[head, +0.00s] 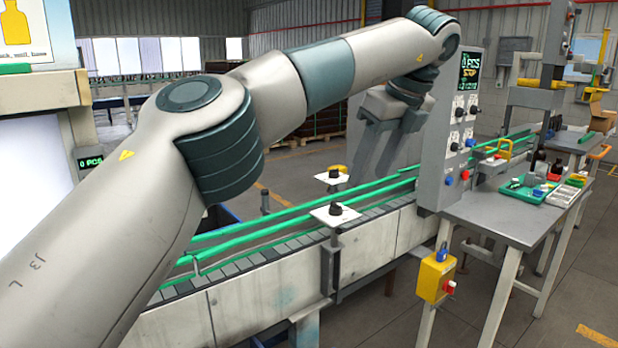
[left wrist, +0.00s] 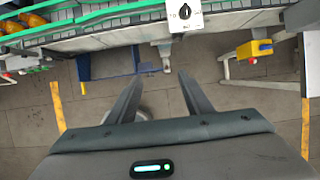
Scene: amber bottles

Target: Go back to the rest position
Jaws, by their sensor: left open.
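My left arm comes in from the left in the head view and reaches across over the conveyor. Its gripper (head: 376,170) hangs fingers down above the conveyor line, left of the grey control box. In the left wrist view the two dark fingers of the left gripper (left wrist: 157,78) stand apart with nothing between them. Below them I see grey floor and the conveyor edge. My right gripper is in neither view.
A conveyor (head: 285,261) with green rails runs beneath the arm. A control box (head: 451,130) stands close right of the gripper. A metal table (head: 494,219) carries a green tray (head: 527,193). A yellow switch box (head: 435,277) hangs at the table's front. Amber bottles (left wrist: 14,27) lie at upper left.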

